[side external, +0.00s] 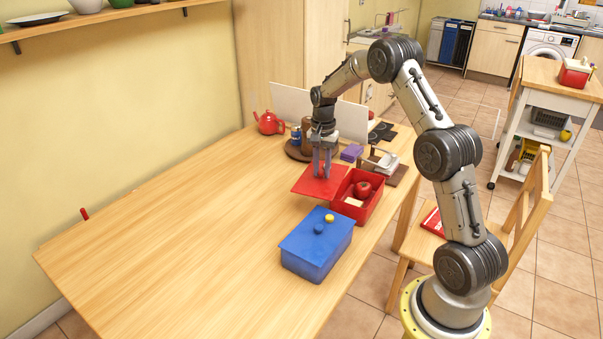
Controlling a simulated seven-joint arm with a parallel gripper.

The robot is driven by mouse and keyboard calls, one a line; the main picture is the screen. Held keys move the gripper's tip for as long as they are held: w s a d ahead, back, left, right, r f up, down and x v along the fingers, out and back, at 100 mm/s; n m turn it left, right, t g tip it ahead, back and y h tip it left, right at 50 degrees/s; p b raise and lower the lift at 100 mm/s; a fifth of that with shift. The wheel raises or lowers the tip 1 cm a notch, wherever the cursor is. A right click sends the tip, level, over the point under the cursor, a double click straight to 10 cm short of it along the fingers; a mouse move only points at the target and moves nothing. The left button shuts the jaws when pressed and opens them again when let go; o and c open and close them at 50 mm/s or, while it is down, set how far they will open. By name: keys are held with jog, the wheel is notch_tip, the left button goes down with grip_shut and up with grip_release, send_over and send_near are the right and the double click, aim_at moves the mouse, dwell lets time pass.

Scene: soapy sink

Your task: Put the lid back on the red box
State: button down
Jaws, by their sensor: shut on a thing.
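The red box (344,213) stands open on the table, with a red round thing (363,190) and a pale block (353,202) inside. The flat red lid (312,188) is just left of the box, close to its left edge. I cannot tell whether the lid touches the table or hangs a little above it. My gripper (323,174) points straight down over the middle of the lid and is shut on it. The grip point on the lid is hidden between the fingers.
A blue lidded box (317,256) with a yellow piece on top stands in front of the red box. A red teapot (268,123), a blue can (296,135) and a purple block (351,152) stand behind.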

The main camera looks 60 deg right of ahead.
jog(key=s+d+r+m, duration=0.1)
jog(key=s+d+r, duration=0.2)
jog(key=s+d, duration=0.4)
jog(key=shift+s+d+r+m, duration=0.15)
jog(key=shift+s+d+m, duration=0.2)
jog(key=shift+s, duration=0.85)
notch_tip(320, 180, down, 6)
jog(key=shift+f, duration=0.4)
dwell(1.7)
jog(key=shift+c, duration=0.6)
grip_release()
notch_tip(320, 180, up, 7)
dwell(1.3)
